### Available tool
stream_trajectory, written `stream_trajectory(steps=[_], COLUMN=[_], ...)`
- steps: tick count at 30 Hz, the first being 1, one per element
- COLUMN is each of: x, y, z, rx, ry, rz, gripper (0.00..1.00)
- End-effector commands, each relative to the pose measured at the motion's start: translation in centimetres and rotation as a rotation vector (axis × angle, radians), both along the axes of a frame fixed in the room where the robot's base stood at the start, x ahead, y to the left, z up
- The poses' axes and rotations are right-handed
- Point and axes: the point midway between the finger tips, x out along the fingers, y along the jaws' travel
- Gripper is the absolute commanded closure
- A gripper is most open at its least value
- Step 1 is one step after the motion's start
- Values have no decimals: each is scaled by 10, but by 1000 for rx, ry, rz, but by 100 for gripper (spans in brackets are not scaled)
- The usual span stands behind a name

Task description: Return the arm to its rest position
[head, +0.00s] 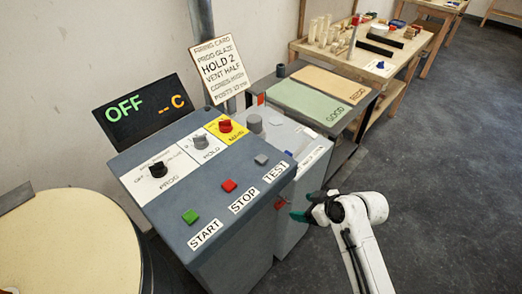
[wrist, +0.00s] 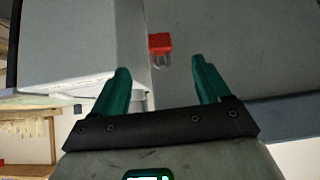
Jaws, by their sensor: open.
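My white arm (head: 367,250) reaches up from the lower right in the head view. My gripper (head: 297,214) is at the right side of the grey control console (head: 215,195), low beside its front. In the wrist view the two teal fingers of my gripper (wrist: 160,88) stand wide apart with nothing between them. A red padlock-like piece with a metal loop (wrist: 160,43) is on a grey panel just beyond the fingertips. The head view shows a small red part (head: 281,203) by the gripper, partly hidden. Contact with the console cannot be told.
The console has knobs, START, STOP and TEST buttons, and a display (head: 145,108) reading OFF. A bench with green and tan mats (head: 310,103) and a wooden table (head: 360,65) stand behind. A round cream-topped drum (head: 70,245) is at left. Dark floor (head: 450,160) is clear at right.

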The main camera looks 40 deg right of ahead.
Motion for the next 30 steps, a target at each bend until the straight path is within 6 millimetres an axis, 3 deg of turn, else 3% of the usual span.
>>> stream_trajectory(steps=[5,8,13,18,22,30], x=[-1,-9,-57,-110,-130,-132], y=[3,27,94,128,134,134], z=[-1,-6,-13,-4,2,3], rx=[4,27,60,21,-4,-5], ry=[9,83,369,595,665,673], rz=[4,27,40,-35,-86,-95], gripper=[24,24,24,24,24,24])
